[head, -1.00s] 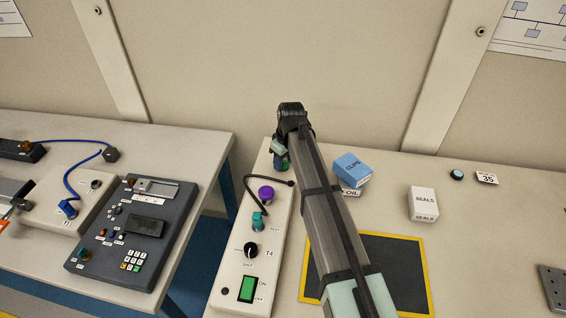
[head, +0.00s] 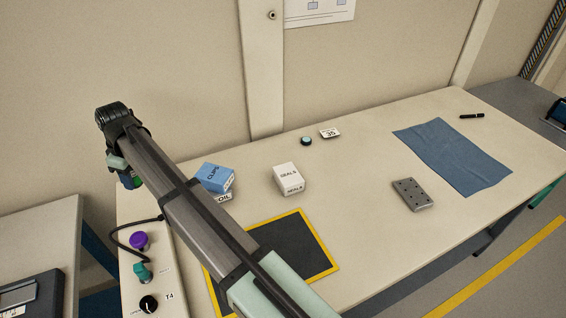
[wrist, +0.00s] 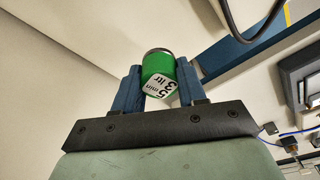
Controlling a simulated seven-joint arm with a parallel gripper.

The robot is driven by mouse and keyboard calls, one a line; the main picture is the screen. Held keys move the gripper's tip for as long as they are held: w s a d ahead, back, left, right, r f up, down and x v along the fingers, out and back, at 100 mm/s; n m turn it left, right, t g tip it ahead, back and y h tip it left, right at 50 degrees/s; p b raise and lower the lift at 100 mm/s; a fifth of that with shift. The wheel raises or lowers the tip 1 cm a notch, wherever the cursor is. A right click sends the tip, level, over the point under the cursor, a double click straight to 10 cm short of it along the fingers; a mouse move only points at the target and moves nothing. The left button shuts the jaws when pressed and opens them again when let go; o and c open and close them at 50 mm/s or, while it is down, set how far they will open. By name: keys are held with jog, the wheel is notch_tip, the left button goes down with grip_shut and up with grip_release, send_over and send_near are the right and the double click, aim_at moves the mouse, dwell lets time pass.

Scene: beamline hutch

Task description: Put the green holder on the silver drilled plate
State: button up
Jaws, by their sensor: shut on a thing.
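The green holder (wrist: 157,65) is a small green cylinder with a dark rim and a white label reading "35" with "min" and "ltr". My gripper (wrist: 158,88) is shut on it, with a blue finger on each side. In the head view my gripper (head: 128,180) is at the left, above the back left end of the bench, and only a little green shows under it. The silver drilled plate (head: 412,195) lies flat on the bench to the right, with several dark holes and nothing on it. My gripper is far to the left of the plate.
A small dark round item (head: 306,141) and a "35" card (head: 330,133) are behind. A blue cloth (head: 455,157) lies beyond the plate. Bench around the plate is clear.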

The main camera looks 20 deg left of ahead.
jog(key=w+d+r+m, duration=0.1)
jog(key=w+d+m, duration=0.2)
jog(key=w+d, duration=1.05)
jog(key=w+d+m, duration=0.2)
jog(key=w+d, duration=0.9)
jog(key=w, duration=0.6)
jog(key=w+d+m, duration=0.1)
jog(key=w+d, duration=0.3)
jog(key=d, duration=0.5)
jog(key=w+d+r+m+t, duration=0.1)
jog(key=w+d+m, duration=0.15)
jog(key=d, duration=0.55)
jog(key=w+d+m, duration=0.1)
jog(key=w+d, duration=0.4)
jog(key=d, duration=0.4)
jog(key=m+t+h, duration=0.1)
jog(key=m, duration=0.6)
send_over(413, 191)
jog(key=shift+n, duration=0.25)
jog(key=shift+s+d+f, duration=0.1)
jog(key=shift+f, duration=2.4)
jog(key=shift+s+d+f, duration=0.1)
jog(key=shift+f, duration=2.4)
